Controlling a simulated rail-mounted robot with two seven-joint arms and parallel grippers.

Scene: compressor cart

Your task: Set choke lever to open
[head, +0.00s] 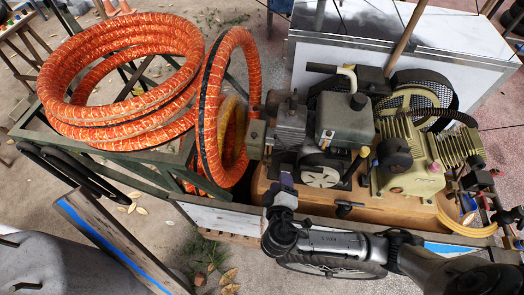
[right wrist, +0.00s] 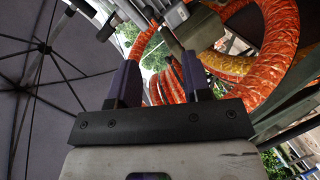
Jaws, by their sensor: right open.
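The compressor's engine (head: 340,120) stands on the cart's tan tank (head: 400,212), with a grey box-shaped housing, a round pale starter cover and small levers and knobs. I cannot tell for sure which small part is the choke lever, or how it is set. My right gripper (head: 283,183) is at the engine's lower left in the head view, in front of the tank's left end. In the right wrist view its two dark fingers (right wrist: 160,64) stand apart with nothing between them. Engine parts (right wrist: 170,18) show just beyond the fingertips. My left gripper is not in view.
Coiled orange hoses (head: 125,75) lie on and hang from a green frame to the left, close to the engine. A yellow-green finned compressor pump (head: 408,160) and belt wheel stand at the right. A white panel (head: 440,75) stands behind. A blue-striped board (head: 115,245) is at lower left.

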